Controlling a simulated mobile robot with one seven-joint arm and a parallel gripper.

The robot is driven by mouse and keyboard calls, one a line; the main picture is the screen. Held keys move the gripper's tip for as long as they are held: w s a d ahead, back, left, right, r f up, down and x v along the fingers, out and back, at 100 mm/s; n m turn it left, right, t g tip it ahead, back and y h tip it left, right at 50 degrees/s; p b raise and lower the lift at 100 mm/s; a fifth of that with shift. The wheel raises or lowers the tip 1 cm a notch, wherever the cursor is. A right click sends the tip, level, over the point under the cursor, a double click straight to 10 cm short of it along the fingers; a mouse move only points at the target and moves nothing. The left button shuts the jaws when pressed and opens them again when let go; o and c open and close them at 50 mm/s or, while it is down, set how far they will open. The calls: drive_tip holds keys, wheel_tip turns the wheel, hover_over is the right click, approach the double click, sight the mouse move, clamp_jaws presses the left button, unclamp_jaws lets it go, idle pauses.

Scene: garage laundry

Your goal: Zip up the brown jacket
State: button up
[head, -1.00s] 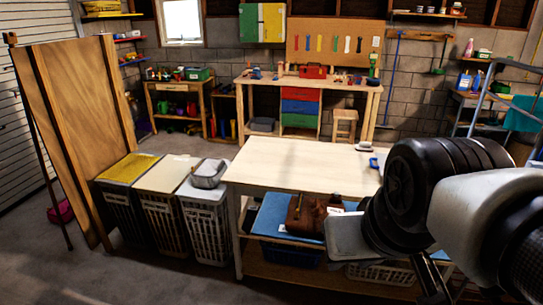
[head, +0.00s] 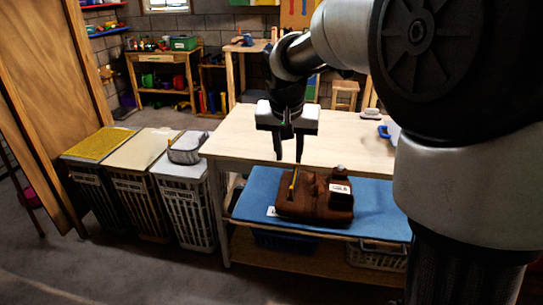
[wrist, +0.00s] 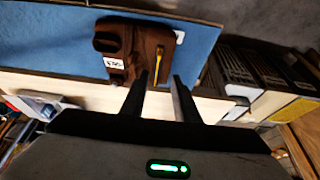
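The brown jacket (head: 312,203) lies folded on a blue mat (head: 375,212) on the shelf below the table's top. A yellow zip pull (head: 292,185) stands near its left side, and a white tag (head: 340,189) is on its right. My gripper (head: 288,160) points down in front of the table edge, just above the jacket. Its fingers (wrist: 163,78) are apart with nothing between them. I cannot tell the zip's exact line.
The wooden tabletop (head: 250,130) is mostly bare and lies close behind my gripper. Lidded laundry hampers (head: 190,205) stand to the left, one with a grey item (head: 187,147) on top. Baskets (head: 375,254) sit beneath the mat. Floor in front is clear.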

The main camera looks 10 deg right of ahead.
sight(291, 188)
drive_tip(key=x, duration=0.5)
drive_tip(key=b+x, duration=0.1)
drive_tip(key=x, duration=0.5)
drive_tip(key=b+x, duration=0.1)
drive_tip(key=x, duration=0.4)
drive_tip(key=shift+s+d+f, duration=0.1)
drive_tip(key=shift+s+f, duration=0.05)
drive_tip(key=shift+f, duration=0.25)
clamp_jaws()
idle(0.5)
